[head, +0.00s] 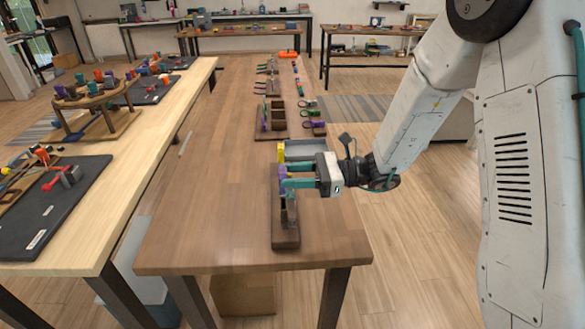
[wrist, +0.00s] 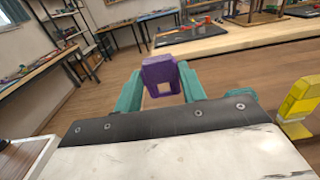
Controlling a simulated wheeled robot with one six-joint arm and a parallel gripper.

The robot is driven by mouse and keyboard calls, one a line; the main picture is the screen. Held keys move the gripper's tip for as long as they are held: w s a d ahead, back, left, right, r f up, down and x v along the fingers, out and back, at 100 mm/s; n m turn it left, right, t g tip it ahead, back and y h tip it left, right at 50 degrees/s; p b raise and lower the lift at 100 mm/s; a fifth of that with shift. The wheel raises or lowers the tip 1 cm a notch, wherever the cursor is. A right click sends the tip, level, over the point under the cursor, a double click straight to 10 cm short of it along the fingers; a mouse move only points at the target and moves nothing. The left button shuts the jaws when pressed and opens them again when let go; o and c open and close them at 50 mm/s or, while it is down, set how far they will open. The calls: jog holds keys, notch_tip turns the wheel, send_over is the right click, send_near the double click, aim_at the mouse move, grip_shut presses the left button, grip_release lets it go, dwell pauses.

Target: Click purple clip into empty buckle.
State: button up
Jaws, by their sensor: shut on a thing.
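My gripper (head: 285,177) has teal fingers and is shut on the purple clip (head: 282,172), above the near part of the brown table. In the wrist view the purple clip (wrist: 160,72) stands upright between the teal fingertips (wrist: 161,84), and its lower part is framed by them. A brown stand (head: 286,234) with a dark upright part is under my gripper in the head view. A yellow piece (head: 281,152) is just beyond the clip, and a yellow piece (wrist: 300,106) also shows at the right of the wrist view. I cannot make out the empty buckle.
A grey tray (head: 304,150) lies behind my gripper. Farther along the brown table (head: 190,215) are wooden holders (head: 272,120) and several coloured clips. A pale table (head: 110,190) with black mats stands to the left.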

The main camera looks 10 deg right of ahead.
jog(key=shift+f, duration=2.25)
jog(key=shift+f, duration=1.4)
jog(key=shift+c, duration=0.6)
jog(key=o, duration=1.4)
jog(key=shift+o, duration=0.2)
jog(key=shift+d, duration=0.1)
jog(key=shift+s+d, duration=0.15)
jog(key=shift+d, duration=2.8)
